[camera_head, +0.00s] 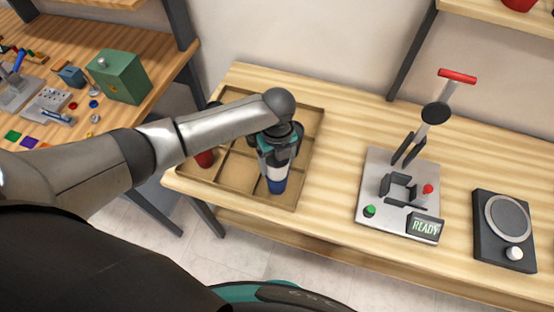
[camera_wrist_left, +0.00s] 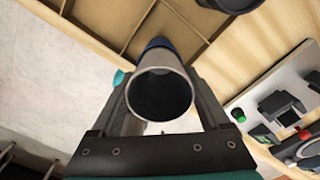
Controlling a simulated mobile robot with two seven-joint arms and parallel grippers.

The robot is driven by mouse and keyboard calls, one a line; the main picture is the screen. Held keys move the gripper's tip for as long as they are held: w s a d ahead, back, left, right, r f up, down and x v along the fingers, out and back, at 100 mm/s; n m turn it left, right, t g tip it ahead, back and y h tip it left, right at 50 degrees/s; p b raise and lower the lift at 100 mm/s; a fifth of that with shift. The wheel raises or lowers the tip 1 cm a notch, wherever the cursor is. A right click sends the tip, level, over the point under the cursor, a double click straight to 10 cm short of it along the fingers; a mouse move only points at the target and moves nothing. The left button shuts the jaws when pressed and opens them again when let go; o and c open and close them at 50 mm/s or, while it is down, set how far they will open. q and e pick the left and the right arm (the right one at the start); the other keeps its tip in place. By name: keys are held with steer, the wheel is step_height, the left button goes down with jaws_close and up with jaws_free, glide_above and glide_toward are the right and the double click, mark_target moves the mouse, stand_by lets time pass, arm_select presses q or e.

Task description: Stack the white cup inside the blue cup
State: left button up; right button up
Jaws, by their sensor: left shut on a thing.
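The white cup (camera_head: 279,169) is in my left gripper (camera_head: 277,163), whose fingers are shut on its sides. In the left wrist view the white cup (camera_wrist_left: 160,94) shows its dark open mouth between the fingers. The blue cup (camera_head: 277,185) is directly below the white cup, in the front right compartment of the brown tray. A strip of the blue cup (camera_wrist_left: 159,43) also shows beyond the white cup in the left wrist view. The two cups look in line; I cannot tell how deep the white one sits in the blue one. My right gripper is not in view.
The divided tray (camera_head: 312,150) stands on the wooden table, with a red cup (camera_head: 205,159) at its left. Right of the tray are bare table, a grey marker machine (camera_head: 372,185) with a lever, and a black device with a round plate (camera_head: 508,218).

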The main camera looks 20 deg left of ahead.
arm_select(q)
steer(key=shift+f+b, duration=0.5)
steer(key=shift+f, duration=0.35)
steer(key=o, duration=0.7)
step_height(320, 180, up, 8)
steer(key=p, duration=0.8)
stand_by(0.4)
